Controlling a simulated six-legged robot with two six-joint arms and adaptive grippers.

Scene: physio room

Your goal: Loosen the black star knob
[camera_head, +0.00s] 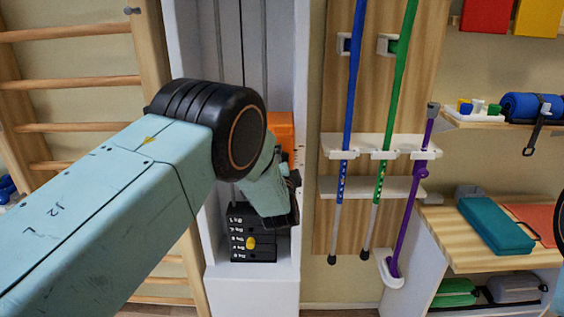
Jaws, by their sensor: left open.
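My left arm comes in from the left and reaches to the white column (187,60) of a pulley machine. My left gripper (292,200) is open, in front of the column, just below an orange block (280,128) mounted there. I cannot make out the black star knob; my wrist and gripper cover part of the orange block and the area around it. Whether the gripper touches anything is hidden. My right gripper is not in view.
Below the gripper is a black weight stack (252,256) with a yellow pin (250,242). Wooden wall bars (75,84) stand left. Right of the column, a rack holds blue (350,90), green (395,100) and purple (405,220) poles. A wooden-topped cabinet (450,238) stands further right.

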